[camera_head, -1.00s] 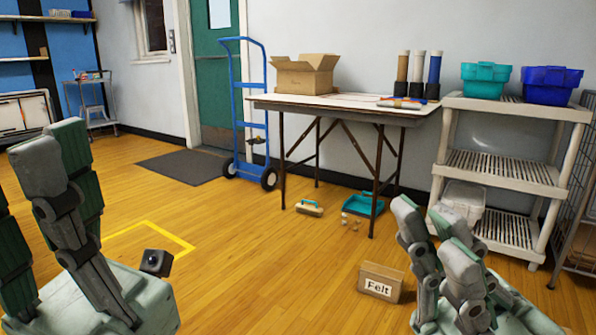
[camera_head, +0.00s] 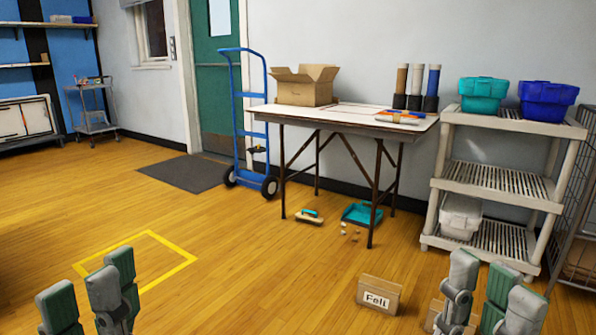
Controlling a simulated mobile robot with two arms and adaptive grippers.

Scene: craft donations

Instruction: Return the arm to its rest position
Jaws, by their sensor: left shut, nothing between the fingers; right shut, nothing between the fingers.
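My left gripper (camera_head: 92,288) is at the bottom left, low in the head view, with only its grey and green finger parts showing. It is shut and empty, beside the yellow floor outline. My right gripper (camera_head: 492,280) is at the bottom right, also shut and empty, with its fingers pointing up. It stands right of the small cardboard box marked Felt (camera_head: 379,294), apart from it in the picture. The rest of both arms is out of view below the frame.
A folding table (camera_head: 350,115) with an open cardboard box (camera_head: 306,86) stands at the back. A blue hand truck (camera_head: 245,110) is left of it. A plastic shelf (camera_head: 495,183) stands right. A brush (camera_head: 309,216) and dustpan (camera_head: 360,213) lie below.

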